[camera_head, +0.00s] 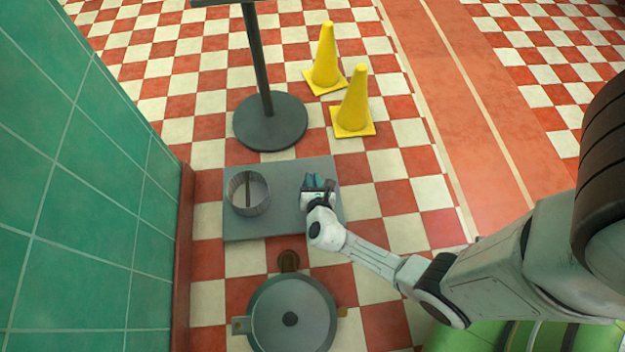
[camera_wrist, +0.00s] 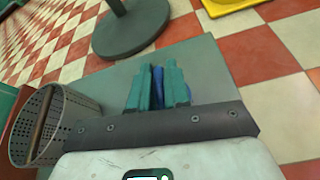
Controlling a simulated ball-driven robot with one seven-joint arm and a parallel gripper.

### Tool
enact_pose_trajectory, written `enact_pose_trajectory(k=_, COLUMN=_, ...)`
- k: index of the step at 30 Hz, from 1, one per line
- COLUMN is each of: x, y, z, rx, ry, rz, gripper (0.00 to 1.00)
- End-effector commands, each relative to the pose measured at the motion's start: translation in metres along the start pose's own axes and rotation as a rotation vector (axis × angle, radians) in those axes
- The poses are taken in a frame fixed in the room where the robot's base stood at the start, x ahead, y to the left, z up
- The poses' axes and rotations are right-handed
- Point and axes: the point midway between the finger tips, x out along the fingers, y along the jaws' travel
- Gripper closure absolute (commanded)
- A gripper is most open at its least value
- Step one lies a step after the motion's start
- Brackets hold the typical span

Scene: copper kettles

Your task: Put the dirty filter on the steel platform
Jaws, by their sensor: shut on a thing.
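The steel platform (camera_head: 285,224) is a flat grey slab on the tiled floor. A grey perforated cylinder (camera_head: 262,202) with a brown bar across its mouth, which looks like the filter, sits on its left part. It also shows at the left of the wrist view (camera_wrist: 78,112). My gripper (camera_head: 318,183) is over the platform's right part, apart from the cylinder. In the wrist view its teal fingers (camera_wrist: 157,88) are shut on a small blue thing (camera_wrist: 158,82), mostly hidden between them. I cannot tell what the blue thing is.
A grey round lidded vessel (camera_head: 291,300) stands at the platform's near side, with a brown piece (camera_head: 288,260) between them. A round post base (camera_head: 270,122) and two yellow cones (camera_head: 326,62) stand beyond. A green tiled wall (camera_head: 70,180) closes the left.

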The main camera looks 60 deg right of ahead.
Motion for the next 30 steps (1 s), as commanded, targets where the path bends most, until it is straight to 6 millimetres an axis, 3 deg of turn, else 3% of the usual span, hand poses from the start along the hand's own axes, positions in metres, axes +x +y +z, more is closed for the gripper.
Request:
enact_pose_trajectory(k=9, x=0.0, y=0.0, z=0.0, rx=0.0, ry=-0.001, rz=0.0, gripper=0.58)
enact_pose_trajectory(k=17, x=-0.001, y=0.0, z=0.001, rx=0.0, ry=0.0, rz=0.001, gripper=0.58)
enact_pose_trajectory(k=23, x=-0.025, y=0.002, z=0.004, rx=-0.003, ry=0.001, rz=0.004, gripper=0.58)
enact_pose_trajectory(k=30, x=-0.075, y=0.002, z=0.005, rx=-0.002, ry=0.001, rz=0.003, gripper=0.58)
